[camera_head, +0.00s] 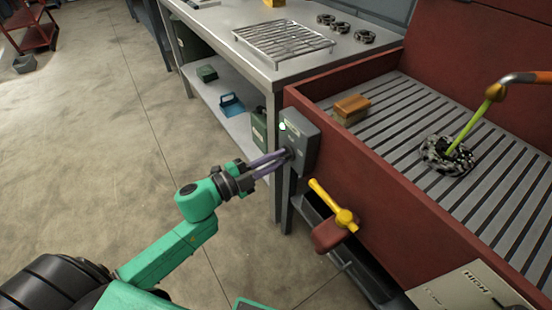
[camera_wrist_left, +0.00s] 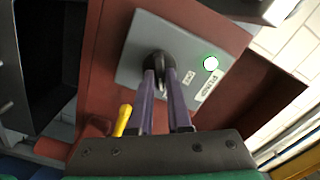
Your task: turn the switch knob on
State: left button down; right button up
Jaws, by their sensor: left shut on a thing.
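The switch knob (camera_wrist_left: 155,62) is a dark round knob on a grey switch box (camera_head: 302,140). The box is fixed to the outer side of the red sink-like station; it also shows in the left wrist view (camera_wrist_left: 135,60). A small round light (camera_wrist_left: 210,63) on the box glows pale green-white, beside a white label. My left gripper (camera_head: 284,155) reaches the box front, its long purple fingers shut on the knob. In the left wrist view the fingertips (camera_wrist_left: 160,72) meet at the knob and partly hide it. My right gripper is not in view.
A yellow-handled valve (camera_head: 340,212) sticks out just right of and below the box. A steel bench (camera_head: 230,25) with a wire rack stands behind. A slatted basin (camera_head: 400,110) holds a dark wheel-like part and a brush block.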

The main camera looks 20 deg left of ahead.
pick_arm(q)
jog(key=c, duration=0.9)
grip_release()
jog(key=shift+o, duration=0.2)
jog(key=shift+s, duration=0.1)
jog(key=v, duration=1.4)
jog(key=shift+p, duration=0.35)
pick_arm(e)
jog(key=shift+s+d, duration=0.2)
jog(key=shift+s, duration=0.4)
pick_arm(q)
jog(key=shift+s+a, duration=0.15)
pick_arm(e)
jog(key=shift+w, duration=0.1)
